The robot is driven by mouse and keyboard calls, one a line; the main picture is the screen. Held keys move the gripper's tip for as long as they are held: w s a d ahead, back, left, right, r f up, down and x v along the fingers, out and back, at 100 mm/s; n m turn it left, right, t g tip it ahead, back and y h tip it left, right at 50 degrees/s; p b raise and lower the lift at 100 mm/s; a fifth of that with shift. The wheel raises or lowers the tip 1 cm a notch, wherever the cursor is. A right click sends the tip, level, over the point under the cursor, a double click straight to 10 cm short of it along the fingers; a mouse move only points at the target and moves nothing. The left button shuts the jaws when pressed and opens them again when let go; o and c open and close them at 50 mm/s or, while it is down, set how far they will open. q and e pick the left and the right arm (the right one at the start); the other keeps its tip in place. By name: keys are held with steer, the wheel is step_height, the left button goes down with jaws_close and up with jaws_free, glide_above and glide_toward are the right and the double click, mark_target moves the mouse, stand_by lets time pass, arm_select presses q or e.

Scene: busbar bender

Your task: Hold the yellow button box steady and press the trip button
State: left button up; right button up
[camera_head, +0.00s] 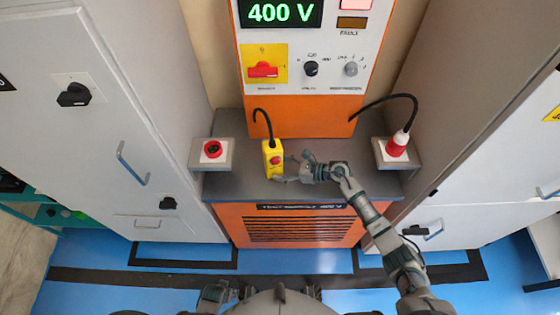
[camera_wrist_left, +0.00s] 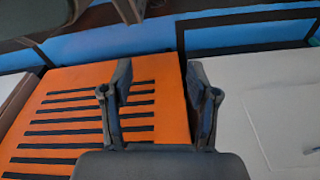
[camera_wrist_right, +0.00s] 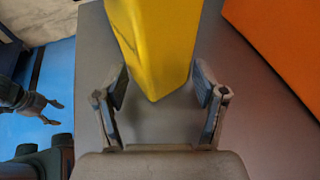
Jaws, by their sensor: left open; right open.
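The yellow button box (camera_head: 272,158) stands on the grey ledge, with a red button (camera_head: 277,160) on its front and a black cable rising from its top. My right gripper (camera_head: 283,169) is open beside the box's right side in the head view. In the right wrist view, the yellow box (camera_wrist_right: 156,45) is just ahead, roughly between the open fingertips (camera_wrist_right: 160,88); I cannot tell whether they touch it. The button is not visible there. My left gripper (camera_wrist_left: 155,80) is open and empty in the left wrist view, facing the orange slatted front panel (camera_wrist_left: 80,110).
Above is the orange-and-white panel with a 400 V display (camera_head: 282,12) and red switch (camera_head: 263,70). Cabinets flank both sides.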

steer(key=shift+a, duration=0.65)
steer(key=c, duration=0.5)
arm_select(q)
steer(key=shift+a+f, duration=0.1)
steer(key=shift+a, duration=0.1)
arm_select(e)
steer(key=shift+d, duration=0.5)
steer(key=shift+c, duration=0.4)
arm_select(q)
steer(key=shift+d, duration=0.15)
steer(key=shift+c, duration=1)
arm_select(e)
steer(key=shift+d, duration=0.15)
arm_select(q)
steer(key=c, duration=0.8)
jaws_close()
steer(key=shift+a, duration=0.25)
arm_select(e)
steer(key=shift+a, duration=0.4)
arm_select(q)
steer(key=shift+d, duration=0.15)
arm_select(e)
steer(key=shift+d, duration=0.2)
steer(key=shift+c, duration=0.2)
